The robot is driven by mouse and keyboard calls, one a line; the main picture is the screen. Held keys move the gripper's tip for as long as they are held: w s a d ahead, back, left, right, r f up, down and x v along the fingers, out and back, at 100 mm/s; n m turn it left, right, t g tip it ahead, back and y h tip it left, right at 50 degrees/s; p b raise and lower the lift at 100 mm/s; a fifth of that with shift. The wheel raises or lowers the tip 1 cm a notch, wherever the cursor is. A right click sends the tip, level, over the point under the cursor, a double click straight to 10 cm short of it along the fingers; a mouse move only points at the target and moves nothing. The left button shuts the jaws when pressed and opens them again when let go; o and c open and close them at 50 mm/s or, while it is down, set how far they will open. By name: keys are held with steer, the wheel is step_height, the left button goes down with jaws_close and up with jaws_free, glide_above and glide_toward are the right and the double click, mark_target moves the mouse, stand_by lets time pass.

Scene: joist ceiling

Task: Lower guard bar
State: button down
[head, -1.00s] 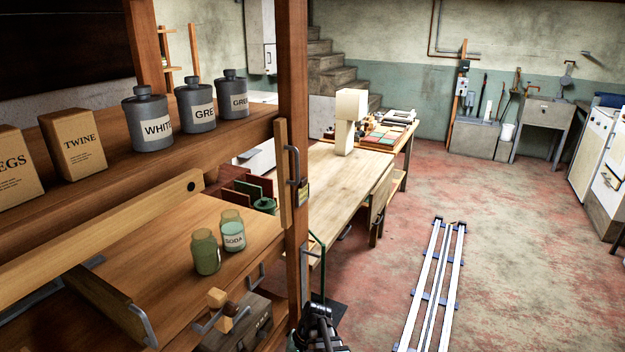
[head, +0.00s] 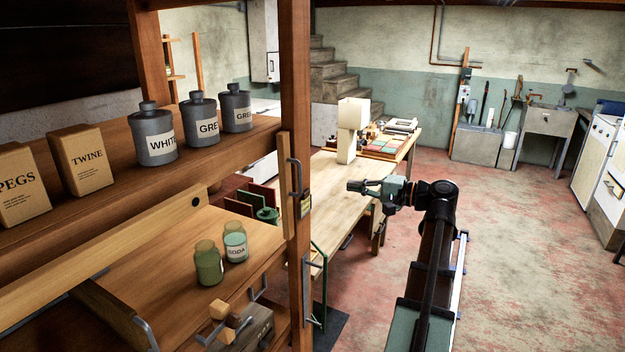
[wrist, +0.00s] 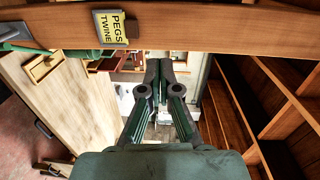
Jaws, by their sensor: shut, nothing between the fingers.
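A long pale wooden bar (head: 110,255) with a dark round spot near its right end runs across the front of the shelf unit, below the upper shelf. It looks like the guard bar. A short upright wooden piece with a metal handle (head: 289,185) sits against the right post (head: 301,80). My gripper (head: 352,187) is shut and empty, right of the post and apart from it, pointing left over the workbench area. In the wrist view, my gripper's fingers (wrist: 166,68) are together below a wooden beam (wrist: 200,30) carrying a PEGS TWINE label (wrist: 112,29).
Grey canisters (head: 198,118) and the PEGS and TWINE boxes (head: 80,160) stand on the upper shelf. Two jars (head: 222,258) stand on the lower shelf (head: 160,250). A workbench (head: 345,200) lies behind the post. The floor to the right (head: 520,220) is open.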

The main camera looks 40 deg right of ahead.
steer(key=w+a+r+p, duration=0.2)
steer(key=w+a+p, duration=0.2)
steer(key=w+a, duration=0.4)
steer(key=shift+a+y, duration=0.35)
steer(key=shift+y, duration=0.05)
steer(key=shift+s+f, duration=0.1)
steer(key=shift+s, duration=0.05)
stand_by(0.3)
